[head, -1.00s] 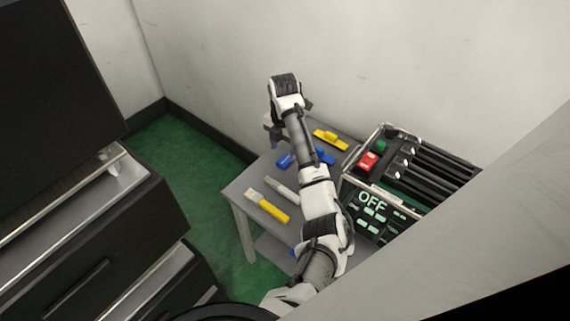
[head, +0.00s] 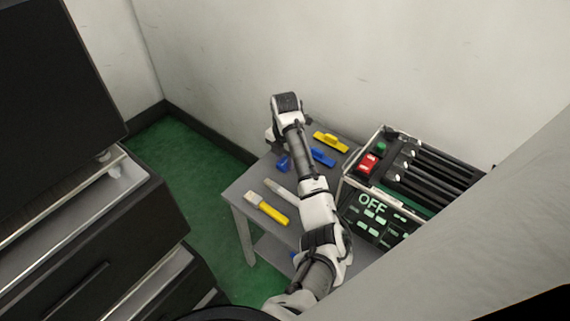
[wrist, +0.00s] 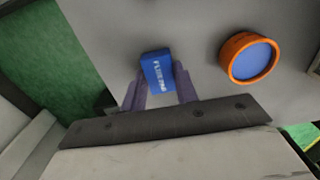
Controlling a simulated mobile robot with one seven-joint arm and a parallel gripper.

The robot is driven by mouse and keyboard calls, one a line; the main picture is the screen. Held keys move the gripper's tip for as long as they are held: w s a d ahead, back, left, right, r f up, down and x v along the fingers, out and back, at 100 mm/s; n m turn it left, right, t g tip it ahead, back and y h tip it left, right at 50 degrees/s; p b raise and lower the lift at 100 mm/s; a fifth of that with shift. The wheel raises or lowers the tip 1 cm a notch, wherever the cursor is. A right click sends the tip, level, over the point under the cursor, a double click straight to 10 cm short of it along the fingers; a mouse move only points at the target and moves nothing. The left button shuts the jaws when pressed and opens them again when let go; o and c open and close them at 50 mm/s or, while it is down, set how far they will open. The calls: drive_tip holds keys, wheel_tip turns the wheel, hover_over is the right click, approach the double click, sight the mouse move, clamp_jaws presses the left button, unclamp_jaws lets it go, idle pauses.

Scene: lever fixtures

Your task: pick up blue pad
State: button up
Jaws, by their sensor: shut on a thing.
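The blue pad (wrist: 157,72) is a small blue block with pale lettering. In the wrist view it sits between the two fingers of my gripper (wrist: 160,82), which are shut on it. In the head view the blue pad (head: 283,163) shows at the left part of the grey table, just below my gripper (head: 277,148), partly covered by it. My arm hides much of the fingers there. I cannot tell whether the pad is clear of the tabletop.
An orange ring with a blue centre (wrist: 250,59) lies right of the pad. The grey table (head: 238,187) also holds another blue item (head: 322,157), a yellow tool (head: 331,142) and a yellow-handled brush (head: 268,208). A control panel (head: 372,208) stands at the right.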

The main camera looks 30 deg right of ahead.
sight(285, 162)
drive_tip(key=shift+c, duration=0.4)
wheel_tip(285, 162, up, 20)
drive_tip(key=p, duration=0.5)
